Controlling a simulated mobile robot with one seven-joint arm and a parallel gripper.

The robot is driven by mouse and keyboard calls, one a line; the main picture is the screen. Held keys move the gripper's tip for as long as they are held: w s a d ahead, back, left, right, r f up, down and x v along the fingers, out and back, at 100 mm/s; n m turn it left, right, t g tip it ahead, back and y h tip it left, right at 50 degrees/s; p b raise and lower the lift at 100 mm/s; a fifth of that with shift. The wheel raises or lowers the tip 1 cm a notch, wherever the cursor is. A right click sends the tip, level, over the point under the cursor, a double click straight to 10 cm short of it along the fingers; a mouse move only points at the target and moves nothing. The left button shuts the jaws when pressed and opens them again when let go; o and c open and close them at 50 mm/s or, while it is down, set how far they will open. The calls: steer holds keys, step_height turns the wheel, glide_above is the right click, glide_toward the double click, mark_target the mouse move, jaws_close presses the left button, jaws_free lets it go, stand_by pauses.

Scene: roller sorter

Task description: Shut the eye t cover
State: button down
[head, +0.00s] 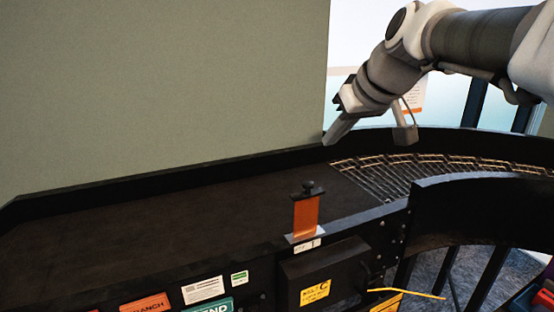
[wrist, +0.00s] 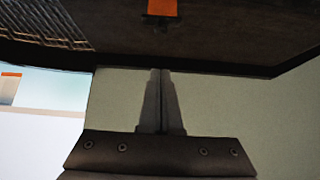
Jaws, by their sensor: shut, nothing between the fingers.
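The eye t cover (head: 305,218) looks like an orange flap with a black bar and knob at its top. It stands raised on the near rail of the sorter, above a silver plate and a small white label (head: 307,245). The cover also shows at the top edge of the wrist view (wrist: 162,8), partly cut off. My gripper (head: 328,141) is near the far rail, behind and to the right of the cover, and apart from it. In the wrist view its two fingers (wrist: 160,73) are together and empty.
The dark belt (head: 150,220) is clear around the cover. A roller section (head: 390,180) curves away at right between black walls. A black box (head: 325,272) with a yellow label hangs on the near side, with a yellow rod (head: 410,293) beside it.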

steer(key=p, duration=0.1)
glide_above(307, 220)
steer(key=f, duration=0.7)
steer(key=shift+s+d+f, duration=0.1)
steer(key=shift+s+f, duration=0.4)
steer(key=shift+f, duration=0.95)
steer(key=shift+d+f, duration=0.1)
steer(key=shift+f, duration=0.5)
step_height(307, 220, down, 12)
steer(key=b, duration=1.3)
steer(key=shift+s, duration=0.1)
